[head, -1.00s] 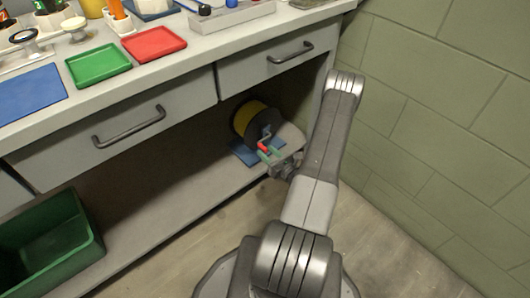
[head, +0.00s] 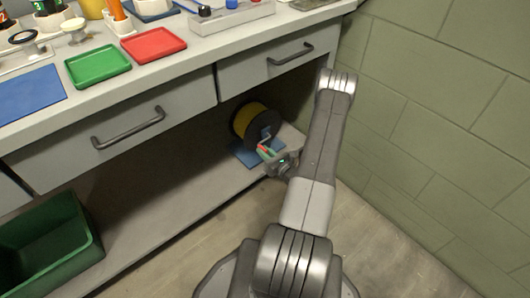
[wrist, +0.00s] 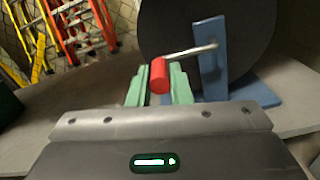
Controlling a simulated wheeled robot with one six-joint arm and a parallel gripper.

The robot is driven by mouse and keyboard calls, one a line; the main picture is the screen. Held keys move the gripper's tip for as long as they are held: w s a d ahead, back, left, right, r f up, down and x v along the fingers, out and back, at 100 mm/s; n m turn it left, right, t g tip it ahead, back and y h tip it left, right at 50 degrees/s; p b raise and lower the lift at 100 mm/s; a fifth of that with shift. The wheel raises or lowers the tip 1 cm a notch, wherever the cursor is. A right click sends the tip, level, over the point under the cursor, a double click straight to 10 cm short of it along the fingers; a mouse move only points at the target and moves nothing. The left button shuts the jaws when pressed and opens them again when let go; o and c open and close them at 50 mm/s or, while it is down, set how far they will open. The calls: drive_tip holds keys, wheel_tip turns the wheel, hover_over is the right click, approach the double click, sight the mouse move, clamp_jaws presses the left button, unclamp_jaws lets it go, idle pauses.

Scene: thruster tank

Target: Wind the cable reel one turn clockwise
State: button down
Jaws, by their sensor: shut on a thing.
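The cable reel (head: 250,120) has a dark flange and yellow cable. It stands on a blue base (head: 241,153) on the low shelf under the bench. Its metal crank (wrist: 192,51) ends in a red handle (wrist: 159,76). My gripper (head: 265,151) reaches in from the right, beside the reel's near face. In the wrist view its green fingers (wrist: 158,86) stand on both sides of the red handle and are shut on it. The crank runs from the handle up and right to the blue post (wrist: 210,57). The dark flange (wrist: 240,30) fills the upper right there.
Two grey drawers with handles (head: 130,128) hang above the shelf. A green bin (head: 50,240) stands at the lower left. A block wall (head: 440,130) is close on the right. The bench top holds a red tray (head: 153,45) and a green tray (head: 98,65). The shelf left of the reel is clear.

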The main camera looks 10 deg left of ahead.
drive_tip(key=r+m, duration=0.2)
drive_tip(key=m, duration=0.1)
drive_tip(key=r+m, duration=0.1)
drive_tip(key=m, duration=0.1)
drive_tip(key=shift+w+d+r+p, duration=0.1)
drive_tip(key=shift+w+d+p, duration=0.15)
drive_tip(key=shift+p, duration=0.1)
drive_tip(key=w+d+r+m+p, duration=0.2)
drive_tip(key=w+d+r+m, duration=0.1)
drive_tip(key=m, duration=0.9)
drive_tip(key=shift+w+d+r+m+p, duration=0.3)
drive_tip(key=shift+w+d+r+m, duration=0.15)
drive_tip(key=shift+w, duration=0.5)
drive_tip(key=c, duration=1.3)
unclamp_jaws()
